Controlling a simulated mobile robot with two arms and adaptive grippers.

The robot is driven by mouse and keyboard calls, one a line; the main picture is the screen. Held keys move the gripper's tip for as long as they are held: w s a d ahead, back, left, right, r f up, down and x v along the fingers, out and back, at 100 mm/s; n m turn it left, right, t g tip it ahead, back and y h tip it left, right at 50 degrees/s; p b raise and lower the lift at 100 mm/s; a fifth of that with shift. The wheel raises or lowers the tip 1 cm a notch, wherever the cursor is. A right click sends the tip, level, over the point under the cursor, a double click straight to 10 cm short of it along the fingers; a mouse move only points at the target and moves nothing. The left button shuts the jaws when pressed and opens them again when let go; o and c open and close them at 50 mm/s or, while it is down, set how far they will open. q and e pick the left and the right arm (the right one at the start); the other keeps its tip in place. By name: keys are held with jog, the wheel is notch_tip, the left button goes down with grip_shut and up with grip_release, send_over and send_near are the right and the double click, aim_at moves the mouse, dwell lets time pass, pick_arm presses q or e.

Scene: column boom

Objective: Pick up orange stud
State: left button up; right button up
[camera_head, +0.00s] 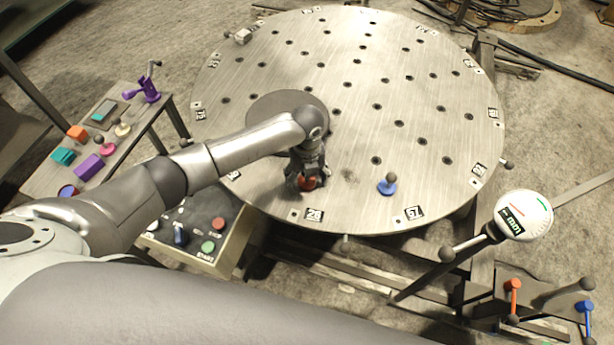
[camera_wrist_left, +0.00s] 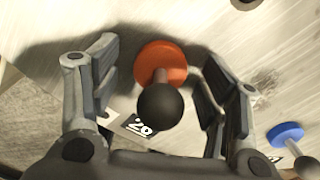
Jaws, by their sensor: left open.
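The orange stud (camera_head: 307,183) stands on the round metal table (camera_head: 420,90) near its front edge, by a number plate. In the left wrist view the stud (camera_wrist_left: 162,62) shows an orange disc base and a black ball knob on a short stem. My left gripper (camera_head: 306,178) is over it from above. In the wrist view the open fingers of my left gripper (camera_wrist_left: 160,85) stand on either side of the stud, with a gap on both sides. In the head view the gripper partly hides the stud. My right gripper is not in view.
A blue stud (camera_head: 387,185) stands to the right on the same table. A control box (camera_head: 210,225) with buttons is below left. A side table (camera_head: 120,150) with coloured blocks is at the left. A round dial (camera_head: 523,215) is at the right.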

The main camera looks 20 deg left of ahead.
pick_arm(q)
jog(key=c, duration=1.2)
jog(key=shift+o, duration=0.2)
jog(key=shift+r, duration=0.1)
jog(key=shift+w+r, duration=0.1)
jog(key=shift+r, duration=0.5)
jog(key=s+d+r+b, duration=0.2)
jog(key=s+d+r, duration=0.3)
jog(key=s+r, duration=0.6)
jog(key=shift+s+d+r, duration=0.15)
jog(key=shift+s+r, duration=0.15)
jog(key=shift+s, duration=0.75)
